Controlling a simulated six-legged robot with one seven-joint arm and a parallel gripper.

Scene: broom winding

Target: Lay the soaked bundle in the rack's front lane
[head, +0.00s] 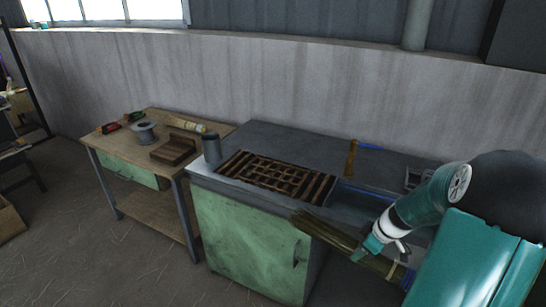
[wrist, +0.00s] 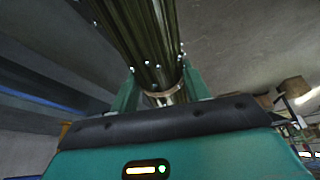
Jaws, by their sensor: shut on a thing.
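The soaked bundle (head: 335,232) is a sheaf of long olive-brown stalks. My gripper (head: 374,247) is shut around it at the right of the head view, in front of the counter's edge. The bundle's free end points left, toward the rack's near right corner. In the wrist view the bundle (wrist: 145,35) runs up between the two teal fingers of my gripper (wrist: 160,92), with bright droplets and a pale band around it. The rack (head: 278,177) is a brown slatted wooden grid lying on the counter. The near slats show bare; I cannot make out separate lane markings.
A sunken basin (head: 365,202) lies right of the rack, partly behind my arm. A dark cup (head: 211,148) stands at the rack's left. A wooden-handled tool (head: 351,158) stands behind. A wooden bench (head: 155,118) at left holds a spool (head: 145,131) and a wooden block (head: 174,150).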

